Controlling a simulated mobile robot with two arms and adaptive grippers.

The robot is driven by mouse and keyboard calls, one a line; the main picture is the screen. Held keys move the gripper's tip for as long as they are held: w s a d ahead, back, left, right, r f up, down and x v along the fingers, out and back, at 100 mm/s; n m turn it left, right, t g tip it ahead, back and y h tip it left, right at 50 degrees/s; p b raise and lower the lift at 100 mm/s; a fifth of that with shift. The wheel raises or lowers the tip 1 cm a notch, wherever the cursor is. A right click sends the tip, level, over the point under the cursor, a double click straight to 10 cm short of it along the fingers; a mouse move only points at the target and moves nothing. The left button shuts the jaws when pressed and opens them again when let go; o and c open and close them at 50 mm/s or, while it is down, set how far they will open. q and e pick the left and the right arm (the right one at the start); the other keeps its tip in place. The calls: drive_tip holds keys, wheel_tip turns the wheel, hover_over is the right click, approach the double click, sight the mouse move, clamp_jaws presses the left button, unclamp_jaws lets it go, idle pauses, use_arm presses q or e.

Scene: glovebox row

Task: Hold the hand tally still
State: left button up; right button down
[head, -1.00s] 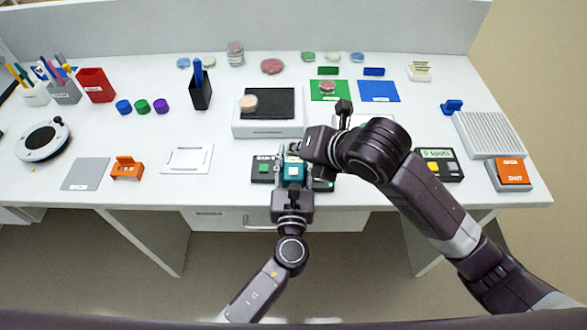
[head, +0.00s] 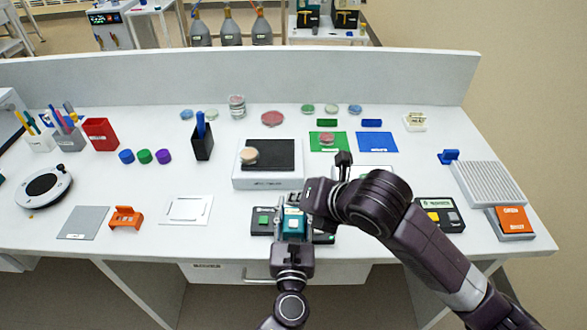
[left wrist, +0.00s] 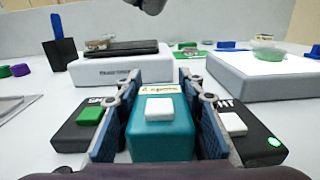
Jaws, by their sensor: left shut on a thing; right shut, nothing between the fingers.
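The hand tally is a teal block with a white button on top. It shows in the head view (head: 293,225) near the front of the bench and large in the left wrist view (left wrist: 162,138). My left gripper (head: 293,232) is shut on it, with blue finger pads on either side in the left wrist view (left wrist: 160,125). My right gripper (head: 308,203) is shut and empty, just above and beside the tally. A dark piece of it shows at the top of the left wrist view. Its fingertips are partly hidden by its own arm.
An orange holder (head: 126,218) and white plate (head: 186,210) lie left. A black panel with a yellow button (head: 438,215) lies right.

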sight(293, 233)
use_arm(q)
drive_tip(key=o, duration=1.3)
drive_tip(key=shift+c, duration=0.2)
drive_tip(key=s, duration=1.2)
drive_tip(key=shift+a, duration=0.15)
